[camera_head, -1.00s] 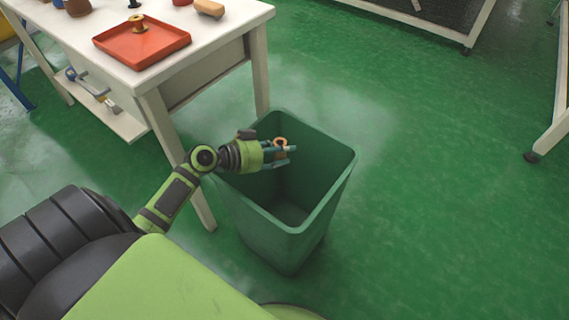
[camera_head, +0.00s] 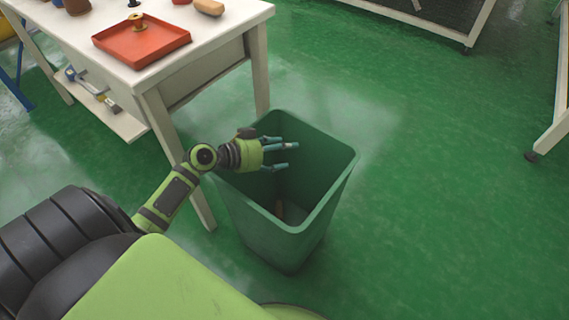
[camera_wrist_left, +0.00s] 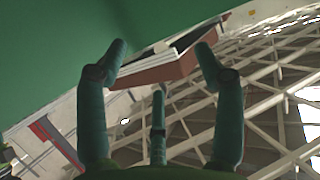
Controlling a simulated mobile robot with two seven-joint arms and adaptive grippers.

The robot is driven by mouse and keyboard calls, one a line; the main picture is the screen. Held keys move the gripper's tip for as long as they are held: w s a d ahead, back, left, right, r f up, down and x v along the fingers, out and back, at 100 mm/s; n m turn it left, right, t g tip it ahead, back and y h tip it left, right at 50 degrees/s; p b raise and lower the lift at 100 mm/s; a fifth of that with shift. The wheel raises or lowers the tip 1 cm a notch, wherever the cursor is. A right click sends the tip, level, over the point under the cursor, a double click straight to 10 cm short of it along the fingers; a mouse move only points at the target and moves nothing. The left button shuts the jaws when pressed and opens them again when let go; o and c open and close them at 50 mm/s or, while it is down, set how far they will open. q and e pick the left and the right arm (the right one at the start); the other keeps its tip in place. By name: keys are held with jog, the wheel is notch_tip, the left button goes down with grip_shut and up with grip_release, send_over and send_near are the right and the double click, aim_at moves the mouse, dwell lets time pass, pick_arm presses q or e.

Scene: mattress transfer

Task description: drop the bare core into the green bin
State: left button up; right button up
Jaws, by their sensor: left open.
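The green bin (camera_head: 335,195) stands on the floor beside the white table. My left gripper (camera_head: 285,159) is over the bin's opening, its fingers spread and empty. A plain green surface, likely the bin wall, fills the upper left there. My right gripper is not in view.
The white table (camera_head: 215,50) is close behind and left of the bin. The green floor right of the bin is clear.

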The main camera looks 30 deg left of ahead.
pick_arm(q)
notch_tip(320, 180, up, 9)
jog(key=shift+r, duration=0.2)
dwell(0.5)
